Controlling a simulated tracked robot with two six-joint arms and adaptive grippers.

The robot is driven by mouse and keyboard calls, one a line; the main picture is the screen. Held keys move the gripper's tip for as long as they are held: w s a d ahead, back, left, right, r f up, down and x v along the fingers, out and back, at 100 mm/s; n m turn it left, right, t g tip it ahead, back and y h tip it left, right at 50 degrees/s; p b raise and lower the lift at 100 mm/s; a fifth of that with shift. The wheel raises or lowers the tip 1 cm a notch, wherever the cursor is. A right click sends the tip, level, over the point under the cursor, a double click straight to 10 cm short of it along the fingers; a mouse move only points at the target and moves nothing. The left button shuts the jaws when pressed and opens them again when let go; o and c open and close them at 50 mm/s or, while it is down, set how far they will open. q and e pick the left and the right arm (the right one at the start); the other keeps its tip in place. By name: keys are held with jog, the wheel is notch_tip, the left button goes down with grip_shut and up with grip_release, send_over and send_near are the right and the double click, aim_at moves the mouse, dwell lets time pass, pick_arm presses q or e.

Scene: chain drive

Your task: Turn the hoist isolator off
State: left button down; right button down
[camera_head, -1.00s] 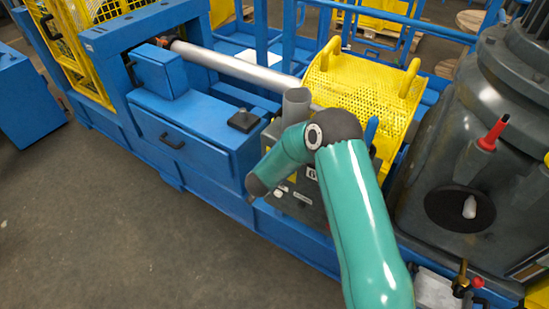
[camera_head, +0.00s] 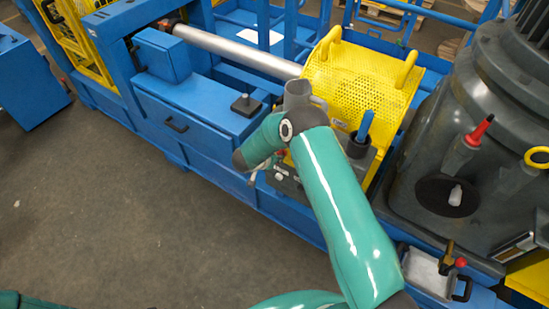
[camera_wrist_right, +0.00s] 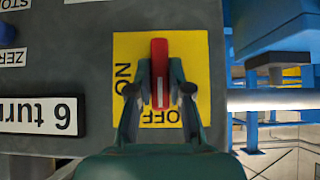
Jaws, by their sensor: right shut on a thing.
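The hoist isolator is a red handle (camera_wrist_right: 160,62) on a yellow plate (camera_wrist_right: 187,45) in the right wrist view. The plate carries the words ON at the left and OFF at the bottom. The handle stands upright in the picture, in line with the OFF word. My right gripper (camera_wrist_right: 160,92) is shut on the handle, with one dark finger at each side. In the head view my right forearm and wrist hide most of the grey control panel (camera_head: 288,187), and the handle cannot be made out there. My left gripper is not in view.
A label reading 6 turn (camera_wrist_right: 40,116) sits beside the plate. The yellow perforated guard (camera_head: 345,80) and a silver shaft (camera_head: 235,52) lie behind my right arm. A large grey motor housing (camera_head: 440,150) stands at the right. The floor (camera_head: 110,200) at front left is clear.

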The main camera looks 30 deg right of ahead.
jog(key=shift+s+d+f, duration=0.2)
jog(key=shift+s, duration=0.05)
jog(key=c, duration=1.1)
grip_release()
jog(key=shift+w, duration=0.1)
jog(key=shift+a+r, duration=0.15)
jog(key=v, duration=1.1)
jog(key=shift+a+r, duration=0.25)
